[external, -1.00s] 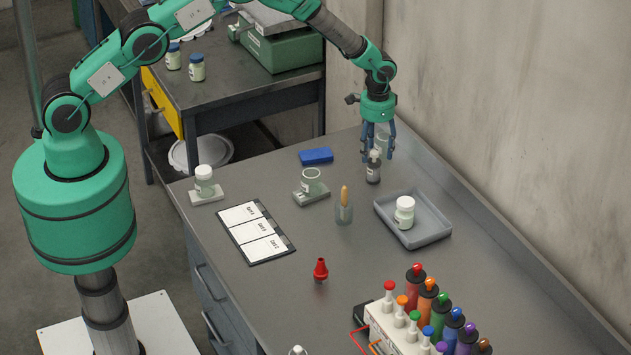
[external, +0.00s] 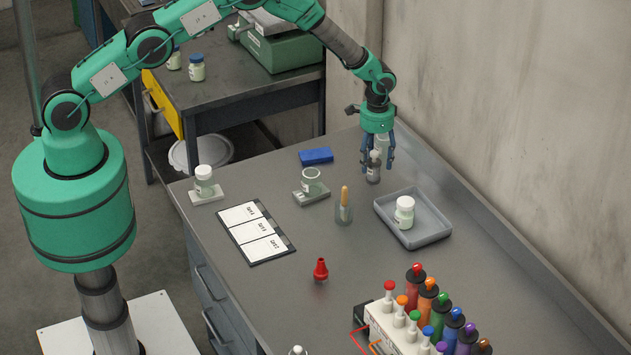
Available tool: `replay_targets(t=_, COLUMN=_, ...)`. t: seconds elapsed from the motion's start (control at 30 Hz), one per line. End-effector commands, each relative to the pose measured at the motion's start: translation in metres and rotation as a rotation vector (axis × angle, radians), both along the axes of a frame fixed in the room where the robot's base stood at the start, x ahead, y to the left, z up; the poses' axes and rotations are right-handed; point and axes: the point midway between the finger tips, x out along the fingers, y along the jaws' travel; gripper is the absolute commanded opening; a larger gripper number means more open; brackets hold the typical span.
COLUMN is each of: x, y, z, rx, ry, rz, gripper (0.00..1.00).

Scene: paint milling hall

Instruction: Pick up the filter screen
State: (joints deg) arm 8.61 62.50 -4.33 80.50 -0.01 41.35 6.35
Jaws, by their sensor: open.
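I cannot pick out a filter screen with certainty. My gripper (external: 376,164) is open and points down at the back right of the bench. A small dark bottle with a pale label (external: 373,173) stands upright at its fingertips. The fingers partly hide its upper part, and I cannot tell whether they touch it. A clear glass cup (external: 311,181) sits on a grey block (external: 313,198) to the left of my gripper.
A grey tray (external: 437,233) holds a white jar (external: 404,212) in front of my gripper. A blue block (external: 316,156) lies to the left. A glass with an orange-handled tool (external: 344,208) stands nearby. The wall (external: 500,100) rises behind the bench (external: 325,315).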

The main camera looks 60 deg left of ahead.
Motion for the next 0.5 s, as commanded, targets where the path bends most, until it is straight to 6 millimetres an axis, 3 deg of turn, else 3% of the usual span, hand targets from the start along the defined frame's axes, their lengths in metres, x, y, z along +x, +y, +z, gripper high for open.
replay_targets(t=0.2, x=0.0, y=0.0, z=-0.02, rx=0.0, ry=0.001, rz=0.0, gripper=0.56)
replay_targets(t=0.5, x=0.0, y=0.0, z=-0.025, rx=0.0, ry=-0.001, rz=0.0, gripper=0.56)
